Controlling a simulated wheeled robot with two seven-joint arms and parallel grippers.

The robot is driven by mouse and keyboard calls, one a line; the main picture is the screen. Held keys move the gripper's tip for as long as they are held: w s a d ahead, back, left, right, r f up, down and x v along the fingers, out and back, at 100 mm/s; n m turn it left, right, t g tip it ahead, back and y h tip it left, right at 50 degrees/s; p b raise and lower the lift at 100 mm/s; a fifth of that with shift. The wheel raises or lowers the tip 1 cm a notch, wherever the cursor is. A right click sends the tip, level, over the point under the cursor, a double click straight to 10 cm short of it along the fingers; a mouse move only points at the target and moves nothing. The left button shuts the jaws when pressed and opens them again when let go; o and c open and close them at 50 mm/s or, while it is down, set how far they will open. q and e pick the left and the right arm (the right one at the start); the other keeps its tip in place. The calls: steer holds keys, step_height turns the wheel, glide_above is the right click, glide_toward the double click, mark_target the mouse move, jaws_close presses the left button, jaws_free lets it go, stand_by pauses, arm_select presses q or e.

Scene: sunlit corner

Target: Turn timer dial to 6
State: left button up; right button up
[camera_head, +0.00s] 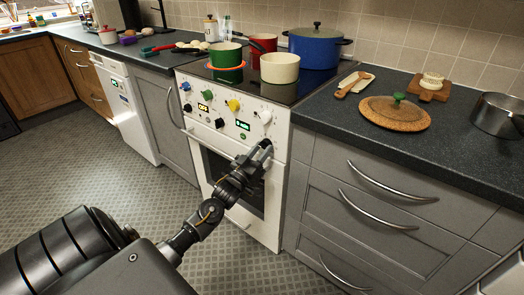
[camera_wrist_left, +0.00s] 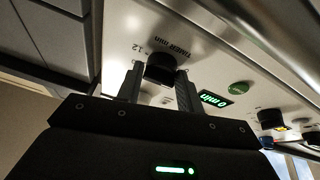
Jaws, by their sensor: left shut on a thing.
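The black timer dial (camera_wrist_left: 160,67) shows in the left wrist view on the white front panel of the stove (camera_head: 235,125), under printed "TIMER min" lettering. My left gripper (camera_head: 266,147) reaches the lower right of the panel. In the wrist view its two fingers (camera_wrist_left: 159,88) stand on either side of the dial, shut on it. In the head view the gripper hides the dial. A green-lit display (camera_wrist_left: 215,99) beside it reads "0 min"; the head view shows it too (camera_head: 242,125). The dial's pointer cannot be made out. My right gripper is not in view.
Other knobs sit on the panel: green (camera_head: 206,96), yellow (camera_head: 234,105), white (camera_head: 265,116) and black (camera_head: 219,123). A round green button (camera_wrist_left: 239,88) is near the display. The oven door (camera_head: 222,175) lies below; pots, including a blue one (camera_head: 316,48), stand on the hob.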

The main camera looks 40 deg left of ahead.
arm_select(q)
steer(key=m+g+h+p, duration=0.1)
steer(key=m+h, duration=0.1)
steer(key=m, duration=0.3)
steer(key=m+h+p, duration=0.1)
steer(key=m+h, duration=0.1)
steer(key=m, duration=0.3)
steer(key=a+m+g+h+p, duration=0.1)
steer(key=m+h, duration=0.1)
steer(key=m, duration=0.3)
steer(key=shift+r+m+g+h, duration=0.3)
steer(key=shift+r+h, duration=0.1)
steer(key=shift+m+g+p, duration=0.45)
steer(key=shift+m+g, duration=0.05)
steer(key=shift+m, duration=0.9)
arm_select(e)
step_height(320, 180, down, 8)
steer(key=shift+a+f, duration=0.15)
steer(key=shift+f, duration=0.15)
arm_select(q)
steer(key=o, duration=0.9)
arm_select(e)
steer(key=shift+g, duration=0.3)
arm_select(q)
steer(key=shift+o, duration=0.2)
steer(key=shift+s+f, duration=0.1)
